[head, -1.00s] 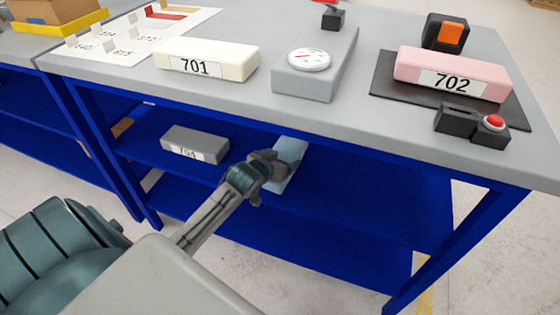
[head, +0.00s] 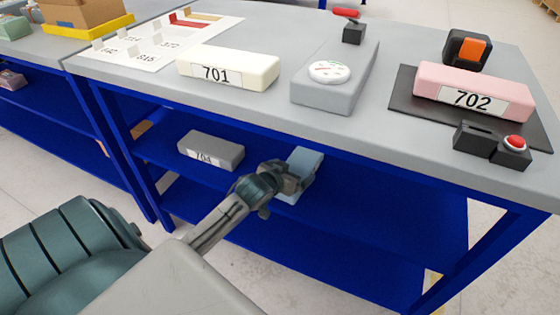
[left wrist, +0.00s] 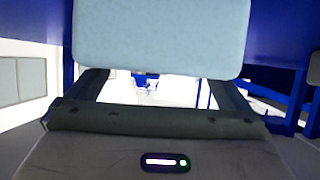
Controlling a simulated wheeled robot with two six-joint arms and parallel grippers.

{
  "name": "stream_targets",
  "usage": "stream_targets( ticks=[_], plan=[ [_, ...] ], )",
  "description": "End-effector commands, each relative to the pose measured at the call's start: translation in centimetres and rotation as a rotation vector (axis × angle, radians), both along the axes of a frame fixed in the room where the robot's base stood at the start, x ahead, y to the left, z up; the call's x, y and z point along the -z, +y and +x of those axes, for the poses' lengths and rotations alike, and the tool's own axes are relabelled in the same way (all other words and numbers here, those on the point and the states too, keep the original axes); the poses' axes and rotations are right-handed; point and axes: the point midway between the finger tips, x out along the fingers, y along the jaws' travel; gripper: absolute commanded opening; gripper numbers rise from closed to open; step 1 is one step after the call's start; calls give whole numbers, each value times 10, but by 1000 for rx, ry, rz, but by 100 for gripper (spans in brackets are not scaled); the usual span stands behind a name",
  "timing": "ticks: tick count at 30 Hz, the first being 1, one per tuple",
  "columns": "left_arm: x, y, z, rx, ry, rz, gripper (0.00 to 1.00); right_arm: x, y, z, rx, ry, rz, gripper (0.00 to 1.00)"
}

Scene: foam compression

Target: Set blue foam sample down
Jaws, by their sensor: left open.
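The light blue foam sample (head: 304,169) is at the upper shelf under the table, partly hidden by my left gripper. My left gripper (head: 288,180) is open, with its fingers right at the foam sample. In the left wrist view the foam sample (left wrist: 160,38) fills the top middle, just beyond the two fingers (left wrist: 163,88). I cannot tell whether the fingers still touch it. The blue shelf (head: 350,195) lies under the workbench top. My right gripper is not in view.
A grey foam block (head: 211,150) lies on the same shelf to the left. On the grey bench top (head: 260,112) are a cream block 701 (head: 228,68), a dial gauge unit (head: 334,80), and a pink block 702 (head: 474,88) on a black mat (head: 405,101). A red-button box (head: 492,145) stands near the front edge.

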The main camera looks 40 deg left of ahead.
Motion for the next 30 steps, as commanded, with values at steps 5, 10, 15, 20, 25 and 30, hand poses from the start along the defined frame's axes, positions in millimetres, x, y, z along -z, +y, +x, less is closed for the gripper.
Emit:
stream_targets(
  ticks=[5,10,15,20,25,30],
  plan=[
    [-17,-3,-32,3,1,3,100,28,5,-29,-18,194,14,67],
    [-31,-6,-62,3,3,3,100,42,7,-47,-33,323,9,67],
    [-40,-7,-81,1,1,2,100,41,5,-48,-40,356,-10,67],
    [-33,-17,-97,9,23,-10,100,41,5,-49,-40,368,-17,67],
    [6,-63,-153,66,139,-53,100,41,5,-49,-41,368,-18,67],
    [30,-112,-217,136,249,-93,100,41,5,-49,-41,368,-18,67]
  ],
)
